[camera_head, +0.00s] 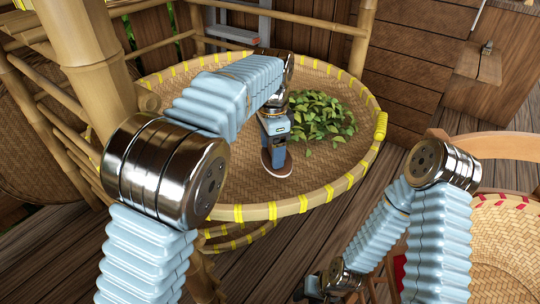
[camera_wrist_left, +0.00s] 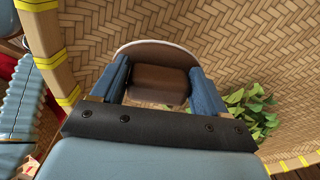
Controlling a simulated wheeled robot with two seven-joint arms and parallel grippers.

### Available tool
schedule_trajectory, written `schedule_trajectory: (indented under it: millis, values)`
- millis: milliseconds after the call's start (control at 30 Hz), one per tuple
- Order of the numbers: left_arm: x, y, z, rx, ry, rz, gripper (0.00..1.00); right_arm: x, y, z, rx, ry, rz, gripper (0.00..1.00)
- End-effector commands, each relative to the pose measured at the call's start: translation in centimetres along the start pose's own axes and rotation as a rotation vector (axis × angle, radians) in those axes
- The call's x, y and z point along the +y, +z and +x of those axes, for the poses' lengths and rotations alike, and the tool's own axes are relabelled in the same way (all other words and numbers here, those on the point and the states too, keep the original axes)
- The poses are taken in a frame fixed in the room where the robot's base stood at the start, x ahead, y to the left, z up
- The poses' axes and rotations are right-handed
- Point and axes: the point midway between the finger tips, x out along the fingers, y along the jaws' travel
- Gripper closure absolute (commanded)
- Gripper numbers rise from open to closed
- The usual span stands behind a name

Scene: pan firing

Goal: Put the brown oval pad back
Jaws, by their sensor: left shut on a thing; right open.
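The brown oval pad (camera_head: 278,171) has a pale rim and is over the near middle of the large woven basket tray (camera_head: 325,192). My left gripper (camera_head: 275,146) points down and is shut on the pad. In the left wrist view the pad (camera_wrist_left: 158,50) shows beyond the fingers (camera_wrist_left: 159,85), which hold its brown block-like grip from both sides. I cannot tell whether the pad touches the weave. My right gripper (camera_head: 313,287) is low at the bottom of the head view, outside the tray; it is open, and its fingers are hardly visible.
Green leaves (camera_head: 322,118) lie in the tray just right of my left gripper. A bamboo post (camera_head: 88,60) stands at the left. Another basket with red bindings (camera_head: 505,235) is at the lower right. A wooden wall (camera_head: 420,60) is behind. The tray's near left floor is bare.

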Motion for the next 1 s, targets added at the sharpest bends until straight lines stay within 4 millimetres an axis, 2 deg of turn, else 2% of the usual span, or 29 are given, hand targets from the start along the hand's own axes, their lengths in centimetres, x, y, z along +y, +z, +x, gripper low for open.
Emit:
schedule_trajectory:
  millis: [67, 200, 633, 667, 800, 1000]
  values:
    - [-0.9, 0.5, 1.2, -0.004, 0.001, -0.004, 0.93, 0.0, 0.0, -0.1, 0.000, 0.000, 0.000, 0.57]
    - [-0.8, 0.4, 3.2, -0.002, 0.001, -0.001, 0.93, -0.1, 0.0, -0.2, 0.000, 0.000, 0.000, 0.57]
    - [-0.8, 0.3, 4.0, 0.000, 0.000, -0.001, 0.93, 0.0, 0.0, 0.1, 0.000, 0.000, 0.000, 0.57]
    - [-0.8, 0.3, 4.0, 0.000, 0.000, -0.001, 0.23, 0.0, 0.0, 0.0, 0.000, 0.000, 0.000, 0.57]
    - [-0.8, 0.3, 3.9, -0.001, -0.001, -0.001, 0.02, 0.0, 0.0, 0.0, 0.000, 0.000, 0.000, 0.57]
    - [-0.8, 0.3, 3.9, -0.001, -0.001, -0.001, 0.00, 0.0, 0.0, 0.0, 0.000, 0.000, 0.000, 0.57]
